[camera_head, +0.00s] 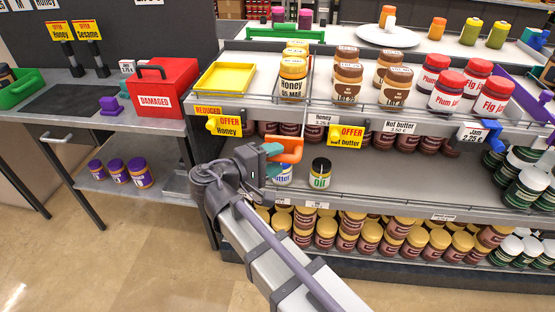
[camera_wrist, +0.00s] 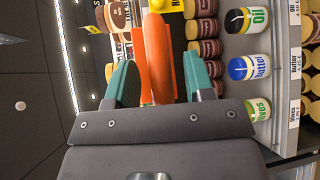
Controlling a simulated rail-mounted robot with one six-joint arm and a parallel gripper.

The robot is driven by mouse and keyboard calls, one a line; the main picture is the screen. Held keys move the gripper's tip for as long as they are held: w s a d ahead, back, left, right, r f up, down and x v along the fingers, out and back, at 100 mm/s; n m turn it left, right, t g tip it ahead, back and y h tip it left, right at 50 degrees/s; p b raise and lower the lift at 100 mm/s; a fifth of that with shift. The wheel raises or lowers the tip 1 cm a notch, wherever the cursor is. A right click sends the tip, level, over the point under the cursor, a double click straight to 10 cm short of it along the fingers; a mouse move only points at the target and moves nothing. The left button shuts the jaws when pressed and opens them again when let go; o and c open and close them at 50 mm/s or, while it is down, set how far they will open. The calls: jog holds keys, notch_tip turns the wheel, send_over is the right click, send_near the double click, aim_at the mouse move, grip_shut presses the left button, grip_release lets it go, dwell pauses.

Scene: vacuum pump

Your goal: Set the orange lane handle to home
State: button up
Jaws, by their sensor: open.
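The orange lane handle (camera_head: 289,147) sticks out at the front edge of the upper shelf, below the honey jars. In the wrist view, the orange handle (camera_wrist: 156,58) stands between the two teal fingers. My gripper (camera_head: 275,159) is at the handle in the head view and hides part of it. In the wrist view, my gripper (camera_wrist: 160,78) is open, with a finger on each side of the handle.
A yellow handle (camera_head: 339,132) is to the right, another yellow handle (camera_head: 211,124) to the left, and a blue handle (camera_head: 493,139) farther right. An oil jar (camera_head: 320,172) and a partly hidden butter jar (camera_head: 284,175) stand on the lower shelf below the gripper.

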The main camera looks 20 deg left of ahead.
jog(key=shift+w+d, duration=0.4)
jog(key=shift+w, duration=0.05)
grip_shut()
